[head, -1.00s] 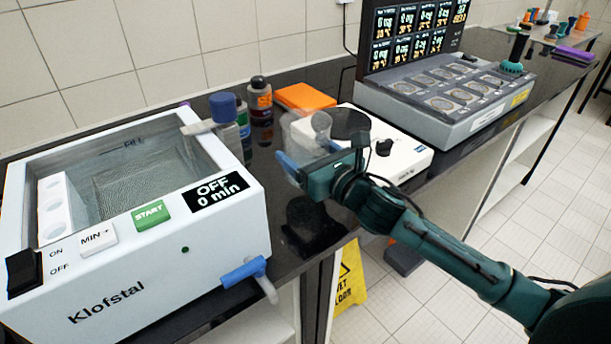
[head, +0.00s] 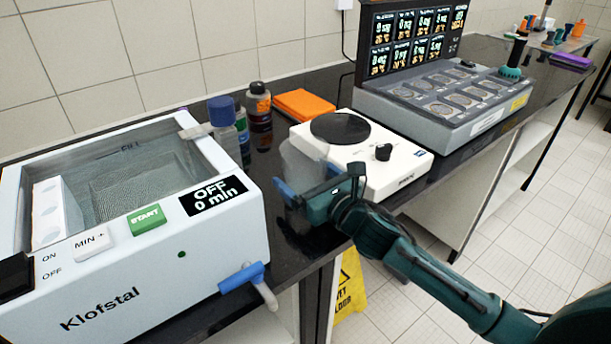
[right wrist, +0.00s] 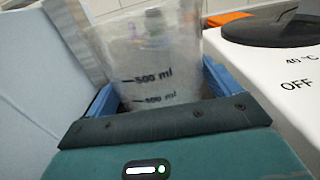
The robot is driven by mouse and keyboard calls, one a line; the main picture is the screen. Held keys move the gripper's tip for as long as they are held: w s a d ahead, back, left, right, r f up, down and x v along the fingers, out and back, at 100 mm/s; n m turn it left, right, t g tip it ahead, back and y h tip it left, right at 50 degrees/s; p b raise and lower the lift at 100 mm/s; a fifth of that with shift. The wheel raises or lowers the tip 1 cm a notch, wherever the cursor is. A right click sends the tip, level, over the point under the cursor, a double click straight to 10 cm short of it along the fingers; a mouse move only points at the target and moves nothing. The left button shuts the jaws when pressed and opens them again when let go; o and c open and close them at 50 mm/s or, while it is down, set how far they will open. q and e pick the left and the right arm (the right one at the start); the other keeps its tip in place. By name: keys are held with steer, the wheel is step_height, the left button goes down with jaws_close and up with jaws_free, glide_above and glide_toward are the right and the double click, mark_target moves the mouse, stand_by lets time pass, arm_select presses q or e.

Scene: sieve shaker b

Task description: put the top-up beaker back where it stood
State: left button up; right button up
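The top-up beaker (head: 300,163) is clear and see-through, with "500 ml" marks in the right wrist view (right wrist: 155,50). My right gripper (head: 286,191) reaches it from the right, with its blue fingers on either side of the beaker in the right wrist view (right wrist: 158,95). The gripper is shut on the beaker. The beaker is roughly upright, between the Klofstal bath (head: 150,285) and the white hotplate (head: 400,172). Its base is hidden by the gripper, so I cannot tell whether it touches the counter. My left gripper is not in view.
Bottles (head: 224,125) stand behind the bath, by an orange box (head: 305,104). The bath's blue-handled tap (head: 242,277) juts out in front. A grey multi-place unit (head: 440,125) stands farther right.

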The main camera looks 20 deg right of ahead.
steer(key=shift+o, duration=0.8)
steer(key=shift+r, duration=0.25)
steer(key=b+v, duration=0.1)
steer(key=v, duration=0.9)
steer(key=shift+s+d+f, duration=0.15)
steer(key=shift+s, duration=0.15)
steer(key=shift+s+d, duration=0.2)
steer(key=shift+s, duration=0.45)
